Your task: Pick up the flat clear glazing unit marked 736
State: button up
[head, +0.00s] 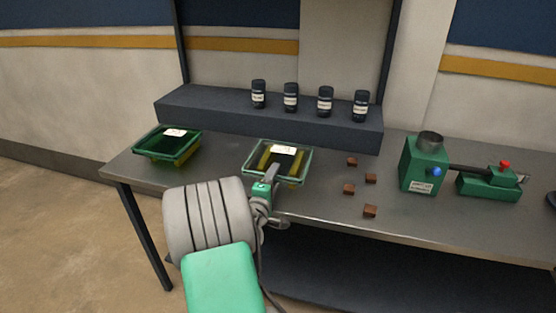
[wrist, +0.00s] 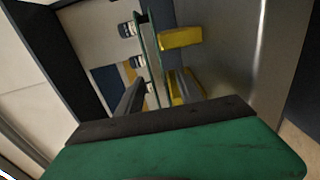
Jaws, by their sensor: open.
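A flat clear glazing unit (head: 248,171) with green-tinted edges and a white label lies on yellow supports at the middle of the bench. Its label is too small to read. A darker green glazed unit (head: 167,150), also labelled, lies on yellow supports at the left. My gripper (head: 273,172) is open at the near edge of the clear unit and covers part of it. In the wrist view the clear unit (wrist: 149,45) shows nearly edge-on ahead of the jaws, beside a yellow support (wrist: 180,38). I cannot tell whether the jaws touch it.
Several small brown blocks (head: 370,211) lie right of the clear unit on the metal bench (head: 440,222). A green machine (head: 420,165) and a smaller green device (head: 488,186) stand further right. Several dark labelled jars (head: 291,97) stand on a raised dark shelf (head: 215,112) behind.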

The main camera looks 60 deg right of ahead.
aim_at(280, 160)
jog(key=d, duration=0.1)
jog(key=d+p, duration=0.1)
jog(key=d, duration=0.3)
jog(key=shift+w+d, duration=0.1)
jog(key=shift+w, duration=0.25)
jog(key=shift+c, duration=0.4)
grip_shut()
dwell(0.4)
jog(key=shift+r, duration=0.15)
